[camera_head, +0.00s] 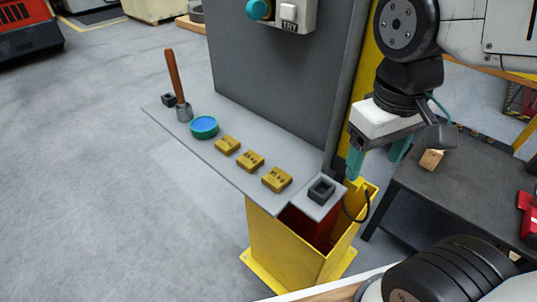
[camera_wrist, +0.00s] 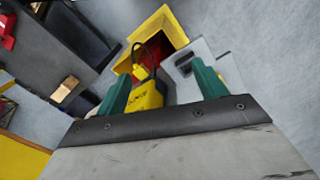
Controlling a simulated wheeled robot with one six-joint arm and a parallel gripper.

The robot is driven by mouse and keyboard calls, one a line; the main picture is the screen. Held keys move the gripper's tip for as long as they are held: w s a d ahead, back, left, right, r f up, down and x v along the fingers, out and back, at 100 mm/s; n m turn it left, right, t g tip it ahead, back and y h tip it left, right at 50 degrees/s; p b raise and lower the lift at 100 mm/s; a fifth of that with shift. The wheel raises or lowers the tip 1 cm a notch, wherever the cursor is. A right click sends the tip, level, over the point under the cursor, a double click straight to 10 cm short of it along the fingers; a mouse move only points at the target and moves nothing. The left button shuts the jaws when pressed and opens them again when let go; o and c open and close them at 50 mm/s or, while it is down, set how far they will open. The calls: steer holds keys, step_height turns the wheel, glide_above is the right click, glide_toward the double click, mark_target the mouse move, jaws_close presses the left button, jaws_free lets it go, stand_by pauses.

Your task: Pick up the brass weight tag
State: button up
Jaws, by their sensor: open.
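Three brass-yellow blocks lie in a row on the grey shelf: a left one (camera_head: 227,145), a middle one (camera_head: 250,161) and a right one (camera_head: 277,179). Each has small dark marks on top, too small to read. They are the only brass-coloured pieces I see; I cannot tell which is the weight tag. My gripper (camera_head: 378,156) is open and empty, with teal fingers, to the right of the row and beyond the shelf's right end. In the wrist view, my gripper (camera_wrist: 162,88) has a yellow lettered box (camera_wrist: 146,96) showing between its fingers; contact is not visible.
The grey shelf (camera_head: 215,165) also bears a blue-green round dish (camera_head: 204,125), a wooden-handled tool (camera_head: 175,75) and a dark square socket (camera_head: 321,190). A grey upright panel (camera_head: 275,90) stands behind. A yellow open bin (camera_head: 275,240) is below; a dark table (camera_head: 460,190) stands right.

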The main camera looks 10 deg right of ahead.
mark_target(248, 159)
steer(key=w+a+f+n+h, duration=0.1)
steer(key=a+n, duration=0.1)
steer(key=w+a+f+n+g+h, duration=0.1)
steer(key=a+f+n, duration=0.1)
steer(key=w+a+f+n+g+h, duration=0.1)
steer(key=a+n, duration=0.1)
steer(key=shift+w+a+f, duration=0.15)
steer(key=shift+w+a, duration=0.05)
steer(key=shift+w, duration=0.2)
steer(key=w+a+f+n+h, duration=0.1)
steer(key=a+n, duration=0.1)
steer(key=w+a+f+n+t+h, duration=0.1)
steer(key=w+a+n+h, duration=0.1)
steer(key=n, duration=0.1)
steer(key=w+a+f+n+t+h, duration=0.1)
steer(key=w+a+n+h, duration=0.1)
steer(key=shift+w+a, duration=0.1)
steer(key=shift+w, duration=0.1)
steer(key=w+a+f+n+t+h, duration=0.1)
steer(key=w+a+f+n+t, duration=0.1)
steer(key=a+n+t, duration=0.3)
steer(key=w+a+f+n+t+h, duration=0.2)
steer(key=w+a+n, duration=0.1)
steer(key=a+n, duration=0.3)
steer(key=shift+m, duration=0.5)
steer(key=x, duration=0.7)
steer(key=shift+w+a+f, duration=0.3)
steer(key=shift+w+a, duration=0.05)
steer(key=c, duration=1.1)
